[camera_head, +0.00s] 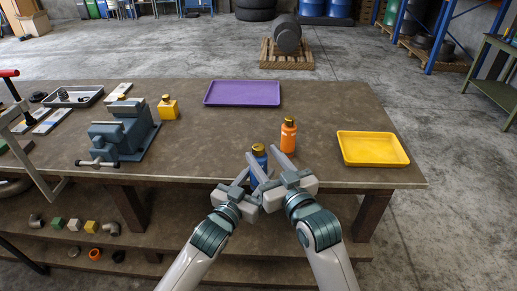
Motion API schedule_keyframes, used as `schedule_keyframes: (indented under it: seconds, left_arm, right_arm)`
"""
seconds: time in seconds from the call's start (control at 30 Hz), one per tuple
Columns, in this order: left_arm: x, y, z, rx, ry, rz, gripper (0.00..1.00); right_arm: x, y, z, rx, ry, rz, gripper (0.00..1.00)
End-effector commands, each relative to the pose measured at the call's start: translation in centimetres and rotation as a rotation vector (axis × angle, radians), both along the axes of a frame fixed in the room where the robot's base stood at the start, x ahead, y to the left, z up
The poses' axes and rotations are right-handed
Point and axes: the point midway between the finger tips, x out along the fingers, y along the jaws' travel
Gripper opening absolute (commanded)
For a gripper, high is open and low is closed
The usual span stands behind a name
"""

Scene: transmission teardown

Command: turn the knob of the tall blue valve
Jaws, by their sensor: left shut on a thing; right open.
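The tall blue valve (260,161) stands near the front edge of the table, with a brass-coloured knob (259,149) on top. My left gripper (253,176) is shut on the valve's blue body, low down; its fingers are partly hidden by my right gripper. My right gripper (264,154) is open, its two fingers reaching up on either side of the knob in the picture. I cannot tell whether they touch it. Much of the valve's lower body is hidden behind the grippers.
An orange bottle-shaped valve (288,137) stands close behind on the right. A yellow tray (372,162) is at right, a purple tray (243,104) at the back. A blue-grey vise (124,135) and a yellow valve (168,110) are at left. The table between vise and grippers is clear.

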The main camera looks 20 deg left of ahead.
Motion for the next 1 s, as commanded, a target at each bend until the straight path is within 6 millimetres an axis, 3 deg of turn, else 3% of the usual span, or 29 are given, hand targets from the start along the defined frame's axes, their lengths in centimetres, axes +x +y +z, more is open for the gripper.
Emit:
schedule_keyframes:
  seconds: [0.3, 0.73, 0.9, 1.0]
  left_arm:
    - [0.0, 0.0, 0.3, -0.001, -0.006, -0.001, 0.0]
    - [0.0, 0.0, 0.3, -0.001, -0.006, -0.001, 0.0]
    - [0.0, 0.0, 0.3, -0.001, -0.006, -0.001, 0.0]
    - [0.0, 0.0, 0.3, -0.001, -0.006, 0.0, 0.0]
  right_arm:
    - [2.5, 2.4, 0.1, 0.001, -0.001, 0.0, 0.45]
    - [2.9, 2.8, 0.1, 0.001, -0.001, 0.0, 0.45]
    - [2.9, 2.8, 0.1, 0.001, -0.001, 0.0, 0.07]
    - [2.9, 2.7, 0.1, 0.001, -0.001, 0.0, 0.04]
